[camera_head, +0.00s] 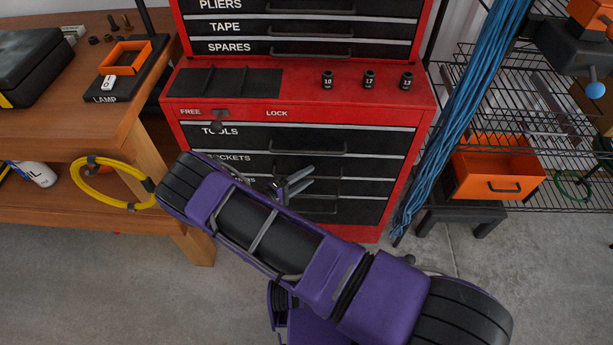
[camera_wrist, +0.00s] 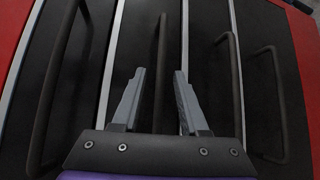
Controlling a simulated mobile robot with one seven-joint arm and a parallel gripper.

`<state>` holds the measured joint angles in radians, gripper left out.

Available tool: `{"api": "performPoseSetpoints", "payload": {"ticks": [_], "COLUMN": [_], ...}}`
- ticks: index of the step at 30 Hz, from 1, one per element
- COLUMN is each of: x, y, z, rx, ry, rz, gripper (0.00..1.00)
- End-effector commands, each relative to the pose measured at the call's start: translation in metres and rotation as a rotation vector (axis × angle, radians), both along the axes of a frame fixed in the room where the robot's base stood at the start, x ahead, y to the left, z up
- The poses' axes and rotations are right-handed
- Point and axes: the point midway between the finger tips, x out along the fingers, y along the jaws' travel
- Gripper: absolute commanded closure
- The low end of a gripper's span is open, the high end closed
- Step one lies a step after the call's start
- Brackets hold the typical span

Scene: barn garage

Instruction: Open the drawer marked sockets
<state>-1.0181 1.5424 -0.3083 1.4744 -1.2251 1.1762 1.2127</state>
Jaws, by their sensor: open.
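The red tool chest (camera_head: 420,120) has black drawers with silver top strips. The sockets drawer (camera_head: 262,161) is second in the lower stack, its label partly hidden by my arm; it looks shut. My gripper (camera_head: 298,184) is in front of the lower drawers, its fingers pale grey. In the wrist view the drawers run sideways. There my gripper (camera_wrist: 157,95) is open, with a bar handle (camera_wrist: 161,60) showing between its fingers. This looks like the handle of the sockets drawer. I cannot tell whether the fingers reach around it or stay short of it.
A slider (camera_head: 219,117) sits nearer FREE than LOCK above the tools drawer (camera_head: 225,131). Several loose sockets (camera_head: 369,80) stand on the chest's ledge. A wooden workbench (camera_head: 140,100) is at left, blue cable (camera_head: 460,100) and a wire rack with an orange bin (camera_head: 492,175) at right.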

Motion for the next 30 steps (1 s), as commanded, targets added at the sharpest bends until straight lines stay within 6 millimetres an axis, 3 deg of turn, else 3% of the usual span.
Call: {"api": "performPoseSetpoints", "payload": {"ticks": [10,17,30], "x": [0.0026,0.0025,0.0025], "y": [-0.0027,-0.0026,-0.0023], "z": [-0.0005,-0.0005,-0.0001], "rx": [0.001,0.001,0.001], "ry": [0.000,0.000,-0.001], "rz": [0.000,0.000,0.000], "gripper": [0.58,1.00,1.00]}}
